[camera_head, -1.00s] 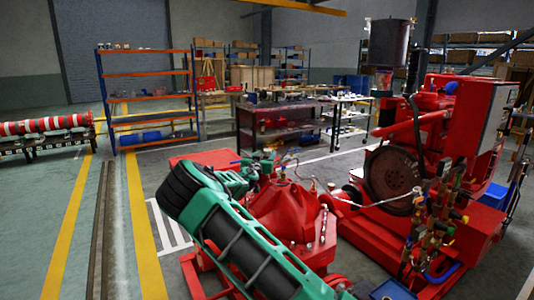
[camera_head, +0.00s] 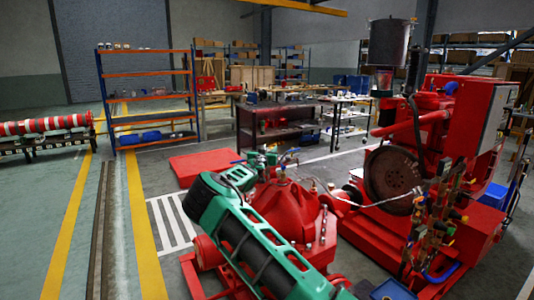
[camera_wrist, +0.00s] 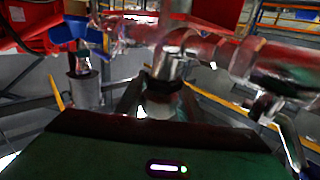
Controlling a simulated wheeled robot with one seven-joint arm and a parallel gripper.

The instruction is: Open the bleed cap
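My gripper (camera_wrist: 160,100) is at the centre of the wrist view, above the green wrist housing. Its two dark fingers look apart, with a gap between them. A shiny metal fitting (camera_wrist: 168,66) on a pipe shows just beyond and between the fingertips. I cannot tell whether it is the bleed cap or whether the fingers touch it. The wrist view is blurred. In the head view my green arm lies in front of the red pump casing (camera_head: 285,205), and my fingertips cannot be made out. The bleed cap cannot be singled out there.
A blue valve handle (camera_wrist: 75,30) on a metal stub stands left of my gripper. A red-and-silver pipe (camera_wrist: 225,55) crosses to the right. The red engine (camera_head: 420,150) and a cluster of valves (camera_head: 432,215) stand right of the pump. Floor at left is clear.

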